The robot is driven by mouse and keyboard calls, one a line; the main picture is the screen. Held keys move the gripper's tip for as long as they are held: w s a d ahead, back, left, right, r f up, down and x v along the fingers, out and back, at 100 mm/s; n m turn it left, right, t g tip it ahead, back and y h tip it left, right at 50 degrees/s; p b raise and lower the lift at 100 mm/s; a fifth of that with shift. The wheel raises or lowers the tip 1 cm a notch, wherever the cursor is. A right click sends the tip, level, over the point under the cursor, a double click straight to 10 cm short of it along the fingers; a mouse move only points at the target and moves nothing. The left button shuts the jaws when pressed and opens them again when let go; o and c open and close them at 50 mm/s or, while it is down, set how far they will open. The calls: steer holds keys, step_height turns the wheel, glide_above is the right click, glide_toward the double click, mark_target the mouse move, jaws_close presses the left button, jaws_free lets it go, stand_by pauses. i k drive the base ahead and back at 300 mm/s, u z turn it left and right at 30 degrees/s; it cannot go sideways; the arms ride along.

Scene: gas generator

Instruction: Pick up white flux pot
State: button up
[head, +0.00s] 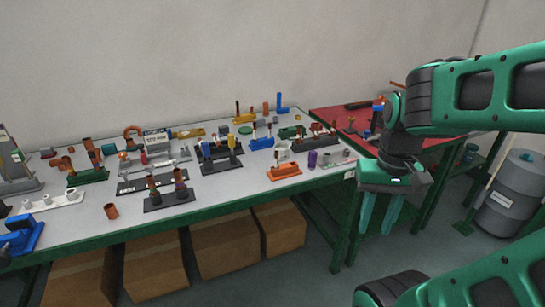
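A small pale, whitish pot-like piece (282,152) stands on the grey-topped workbench (225,200), just behind an orange block. It looks like the white flux pot, but it is too small to be sure. My gripper (380,215) points down with its two teal fingers apart and nothing between them. It is to the right of the pale piece, in front of the bench's right end and clear of it.
A red-topped table (345,118) adjoins at the right. Cardboard boxes (225,243) sit under the bench. A grey drum (515,190) stands far right.

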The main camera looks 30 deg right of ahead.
mark_target(284, 148)
steer(key=u, duration=0.45)
steer(key=i, duration=0.75)
steer(key=z, duration=1.15)
